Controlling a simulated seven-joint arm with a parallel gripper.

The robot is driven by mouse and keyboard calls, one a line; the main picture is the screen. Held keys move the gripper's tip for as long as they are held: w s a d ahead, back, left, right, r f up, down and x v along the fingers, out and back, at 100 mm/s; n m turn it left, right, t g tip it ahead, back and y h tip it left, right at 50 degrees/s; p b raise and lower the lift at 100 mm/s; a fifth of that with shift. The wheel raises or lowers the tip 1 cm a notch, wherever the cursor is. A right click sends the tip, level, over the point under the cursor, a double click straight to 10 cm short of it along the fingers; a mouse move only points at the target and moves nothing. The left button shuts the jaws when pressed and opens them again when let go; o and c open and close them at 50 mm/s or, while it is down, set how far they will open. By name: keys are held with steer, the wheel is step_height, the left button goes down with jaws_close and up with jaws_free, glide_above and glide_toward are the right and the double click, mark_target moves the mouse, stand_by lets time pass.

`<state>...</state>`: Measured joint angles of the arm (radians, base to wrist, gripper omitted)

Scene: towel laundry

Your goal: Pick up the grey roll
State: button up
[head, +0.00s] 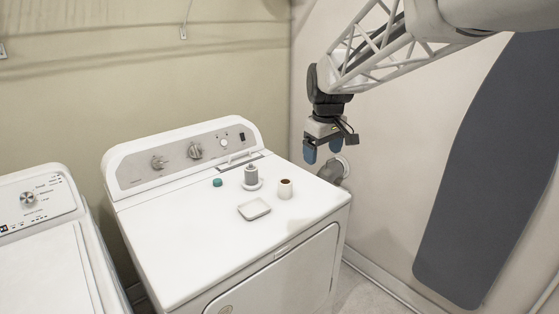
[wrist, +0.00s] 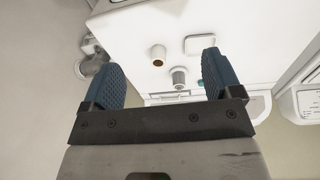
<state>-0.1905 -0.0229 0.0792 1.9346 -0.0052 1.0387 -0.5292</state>
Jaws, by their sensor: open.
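The grey roll (head: 251,174) is a small upright grey cylinder with a narrower top. It stands on a round white base on top of the dryer (head: 170,222), toward the back right. It also shows in the wrist view (wrist: 179,76), between the fingers in the picture but beyond them. My gripper (head: 322,150) is open and empty, pointing down in the air to the right of the dryer top, apart from the roll. Its two blue fingers show in the wrist view (wrist: 162,62), with nothing between them.
A white roll with a brown top (head: 286,188) stands close to the right of the grey roll. A square white dish (head: 254,209) lies in front, and a small teal item (head: 217,182) is to the left. The control panel (head: 190,152) rises behind. An ironing board (head: 490,170) is at right.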

steer(key=w+a+f+n, duration=0.2)
steer(key=w+a+f, duration=0.1)
steer(key=w+a, duration=0.4)
steer(key=w+a+f+n, duration=0.25)
steer(key=w+a, duration=0.25)
steer(key=w, duration=0.4)
steer(key=n+g, duration=0.1)
steer(key=n, duration=0.3)
glide_above(253, 167)
steer(key=shift+m, duration=0.25)
steer(key=f, duration=1)
steer(key=shift+s+a, duration=0.2)
steer(key=shift+s, duration=0.1)
steer(key=shift+f, duration=1.25)
steer(key=shift+w+d+f, duration=0.1)
steer(key=shift+d+f, duration=0.05)
steer(key=shift+f, duration=2.45)
